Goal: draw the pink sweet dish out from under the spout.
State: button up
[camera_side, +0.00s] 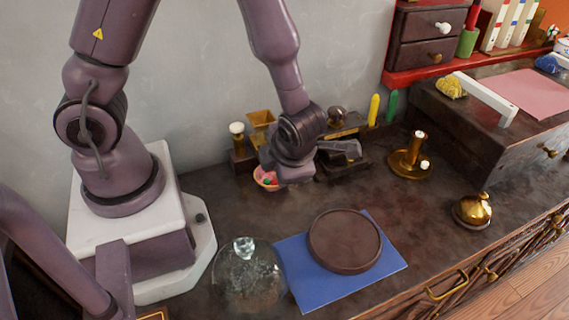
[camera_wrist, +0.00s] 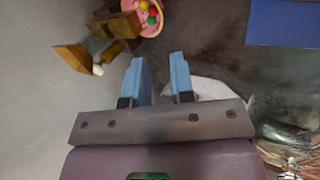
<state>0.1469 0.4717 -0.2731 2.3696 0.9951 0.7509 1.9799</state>
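The pink sweet dish (camera_side: 258,176) holds small coloured sweets and sits on the dark counter at the foot of a wood-and-brass dispenser (camera_side: 262,119). My gripper's wrist hides part of the dish in the side view. In the wrist view the dish (camera_wrist: 133,5) is at the top edge, cut off by the frame, beside and partly behind the dispenser's wooden parts (camera_wrist: 118,25). My gripper (camera_wrist: 158,57) has its two blue fingers apart with nothing between them, short of the dish. Its fingertips are not clear in the side view.
A blue mat (camera_side: 300,280) with a round brown board (camera_side: 345,240) lies in front, beside a glass dome (camera_side: 248,280). A brass candlestick (camera_side: 408,162) and a brass bell (camera_side: 472,210) stand to the right. Counter between dish and mat is clear.

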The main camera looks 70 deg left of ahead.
aim_at(276, 186)
jog(key=shift+f, duration=0.1)
jog(key=x, duration=1.2)
jog(key=shift+a+f, duration=0.25)
jog(key=shift+f, duration=0.05)
jog(key=shift+s, duration=0.1)
jog(key=shift+c, duration=0.4)
grip_shut()
